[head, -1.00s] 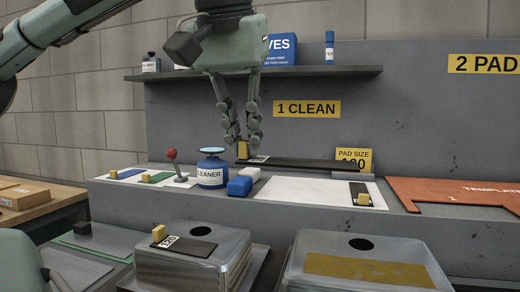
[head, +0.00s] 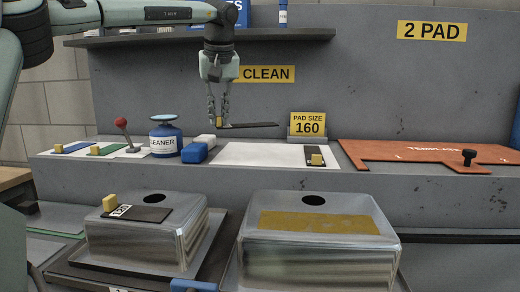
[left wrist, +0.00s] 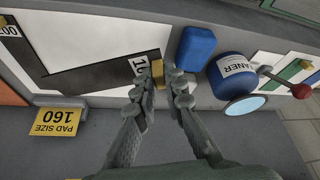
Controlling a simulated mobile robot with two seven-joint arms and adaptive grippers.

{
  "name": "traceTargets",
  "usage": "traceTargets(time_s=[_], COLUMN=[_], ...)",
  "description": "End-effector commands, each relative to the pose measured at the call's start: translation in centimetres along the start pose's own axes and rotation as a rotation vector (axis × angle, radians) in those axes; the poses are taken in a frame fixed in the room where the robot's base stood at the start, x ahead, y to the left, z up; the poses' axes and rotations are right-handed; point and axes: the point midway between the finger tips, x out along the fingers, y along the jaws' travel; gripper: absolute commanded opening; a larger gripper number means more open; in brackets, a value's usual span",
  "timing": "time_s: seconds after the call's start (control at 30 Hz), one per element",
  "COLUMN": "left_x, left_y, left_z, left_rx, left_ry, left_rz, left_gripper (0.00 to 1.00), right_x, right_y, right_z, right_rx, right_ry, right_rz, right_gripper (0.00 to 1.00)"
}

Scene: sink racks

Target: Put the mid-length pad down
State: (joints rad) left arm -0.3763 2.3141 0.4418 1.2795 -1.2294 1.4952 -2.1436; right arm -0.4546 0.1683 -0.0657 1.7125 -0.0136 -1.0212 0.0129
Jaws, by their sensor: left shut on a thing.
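My left gripper (head: 219,122) is shut on the yellow tab of a long dark pad (head: 252,126). The pad is held level above the back of the white mat (head: 255,153), left of the yellow "PAD SIZE 160" sign (head: 307,124). In the left wrist view the fingers (left wrist: 163,80) pinch the yellow tab (left wrist: 157,74), and the dark pad (left wrist: 95,77) stretches away to the left over the mat. Its white label is partly hidden. The right gripper is not in view.
A short dark pad with a yellow tab (head: 315,156) lies on the mat's right end. An orange template (head: 420,153) lies right. Another tabbed pad (head: 148,214) rests on the left metal basin.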

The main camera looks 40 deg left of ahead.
Motion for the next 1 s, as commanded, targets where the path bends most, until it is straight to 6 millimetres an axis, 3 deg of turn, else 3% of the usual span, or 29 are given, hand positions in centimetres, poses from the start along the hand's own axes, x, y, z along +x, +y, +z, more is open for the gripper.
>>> traceTargets(time_s=[0.2, 0.4, 0.57, 0.83, 1.0], left_x=[3.3, 5.3, 6.0, 9.2, 9.4], left_y=[5.0, 8.0, 8.6, 8.5, 8.5], left_z=[0.1, 0.1, 0.2, 1.6, 1.6], left_rx=[0.003, 0.000, 0.000, 0.000, -0.001], left_ry=[-0.002, -0.001, -0.001, -0.002, 0.000], left_rz=[-0.005, -0.001, 0.001, 0.001, 0.001], left_gripper=[0.00, 0.00, 0.00, 0.00, 0.00], right_x=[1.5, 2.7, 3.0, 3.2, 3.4], right_y=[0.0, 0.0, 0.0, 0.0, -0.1], right_z=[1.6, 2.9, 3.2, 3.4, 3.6], right_rx=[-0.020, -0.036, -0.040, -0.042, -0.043], right_ry=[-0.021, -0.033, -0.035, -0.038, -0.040], right_rz=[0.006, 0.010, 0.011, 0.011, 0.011], right_gripper=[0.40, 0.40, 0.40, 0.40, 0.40])
